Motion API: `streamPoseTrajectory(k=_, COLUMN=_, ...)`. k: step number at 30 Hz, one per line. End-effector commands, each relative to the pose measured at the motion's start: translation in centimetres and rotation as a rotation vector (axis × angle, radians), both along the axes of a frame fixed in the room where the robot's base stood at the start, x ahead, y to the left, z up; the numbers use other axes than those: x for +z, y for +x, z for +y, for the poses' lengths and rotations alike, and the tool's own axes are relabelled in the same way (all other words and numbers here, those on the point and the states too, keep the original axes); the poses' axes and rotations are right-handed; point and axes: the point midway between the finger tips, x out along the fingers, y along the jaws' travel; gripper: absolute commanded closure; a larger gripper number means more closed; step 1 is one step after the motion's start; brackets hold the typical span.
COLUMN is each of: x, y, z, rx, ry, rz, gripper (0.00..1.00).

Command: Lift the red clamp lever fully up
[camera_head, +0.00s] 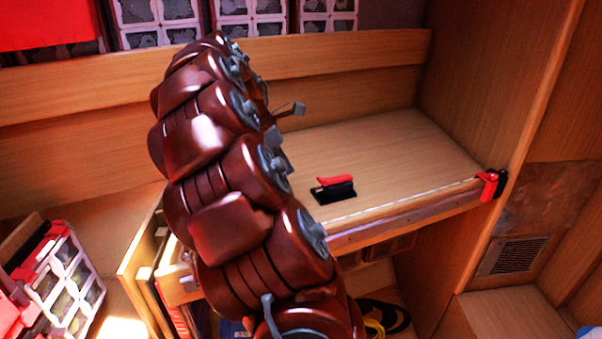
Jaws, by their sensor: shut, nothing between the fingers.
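A red lever (337,182) lies low and almost flat over a black clamp base (334,193) on the wooden worktop. My arm, dark red and segmented, rises in front of the worktop to the left of it. The grey end of my gripper (297,108) shows past the arm's right side, above and to the left of the lever, and apart from it. My gripper is shut and empty; most of it is hidden behind my arm.
A second red and black piece (490,185) sits at the worktop's right front corner. The worktop (400,150) is clear around the lever. A wooden wall (490,80) closes the right side. White-framed boxes (68,275) stand at lower left, and coiled lines (385,315) lie below.

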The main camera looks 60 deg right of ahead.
Motion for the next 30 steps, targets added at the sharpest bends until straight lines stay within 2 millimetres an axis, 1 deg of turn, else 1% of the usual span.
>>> streamPoseTrajectory(k=5, x=-1.4, y=-0.4, z=-0.3, rx=-0.003, ry=-0.001, rz=0.006, gripper=1.00)
streamPoseTrajectory(k=8, x=-2.5, y=-0.6, z=-0.7, rx=-0.003, ry=-0.002, rz=0.007, gripper=1.00)
streamPoseTrajectory(k=18, x=-7.1, y=-1.8, z=-2.3, rx=-0.004, ry=-0.003, rz=0.009, gripper=1.00)
streamPoseTrajectory(k=22, x=-8.6, y=-2.2, z=-3.0, rx=-0.005, ry=-0.004, rz=0.007, gripper=1.00)
streamPoseTrajectory(k=24, x=-7.6, y=-2.4, z=-3.6, rx=-0.004, ry=-0.006, rz=0.003, gripper=1.00)
streamPoseTrajectory(k=30, x=-6.4, y=-3.1, z=-4.7, rx=-0.003, ry=-0.007, rz=0.003, gripper=1.00)
